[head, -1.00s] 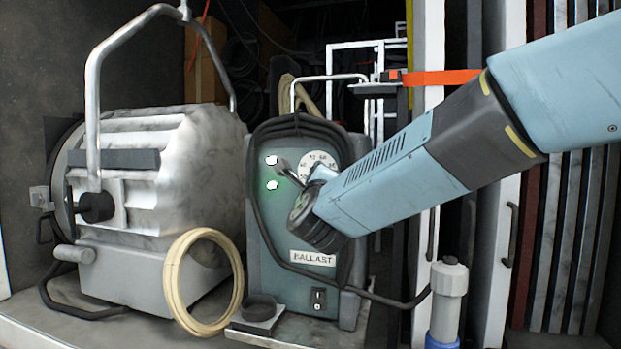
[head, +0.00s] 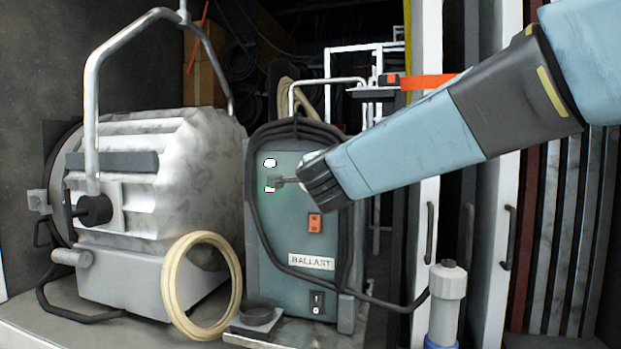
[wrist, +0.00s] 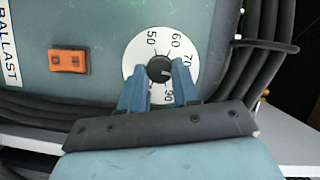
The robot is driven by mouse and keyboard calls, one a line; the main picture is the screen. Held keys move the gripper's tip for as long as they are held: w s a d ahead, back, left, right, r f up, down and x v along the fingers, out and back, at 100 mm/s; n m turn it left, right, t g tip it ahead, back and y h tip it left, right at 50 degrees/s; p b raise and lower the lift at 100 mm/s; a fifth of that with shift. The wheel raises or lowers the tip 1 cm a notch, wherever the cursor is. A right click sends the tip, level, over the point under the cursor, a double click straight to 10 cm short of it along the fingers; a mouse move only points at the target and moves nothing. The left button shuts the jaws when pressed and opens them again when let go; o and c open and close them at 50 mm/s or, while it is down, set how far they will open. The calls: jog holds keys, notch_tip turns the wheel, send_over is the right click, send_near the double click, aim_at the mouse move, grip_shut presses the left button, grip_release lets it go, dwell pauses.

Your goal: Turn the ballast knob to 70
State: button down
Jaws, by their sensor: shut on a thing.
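The ballast (head: 283,232) is a grey-green box with a black cable looped over it. Its dial (wrist: 136,52) shows in the wrist view as a white disc with 50, 60, 70 and 90 readable. The dark round ballast knob (wrist: 159,66) is at its centre. My gripper (wrist: 160,75) has one blue finger on each side of the knob and is shut on it. A small pale mark shows on the knob, but its exact reading is unclear.
An orange switch (head: 315,223) sits below my wrist on the ballast. A large lamp (head: 160,160) and a cream ring (head: 171,285) stand left. White uprights (head: 427,220) stand right.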

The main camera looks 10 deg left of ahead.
jog(key=shift+a+n+g+h, duration=0.1)
jog(key=shift+n+g+h, duration=0.4)
jog(key=shift+n, duration=0.7)
jog(key=shift+a+n+g+h, duration=0.1)
jog(key=shift+n+g+h, duration=0.35)
jog(key=shift+n, duration=0.75)
jog(key=shift+h, duration=0.25)
jog(key=c, duration=0.8)
grip_release()
jog(key=shift+r, duration=0.15)
jog(key=v, duration=1.3)
jog(key=shift+s+d, duration=0.25)
jog(key=shift+s, duration=0.1)
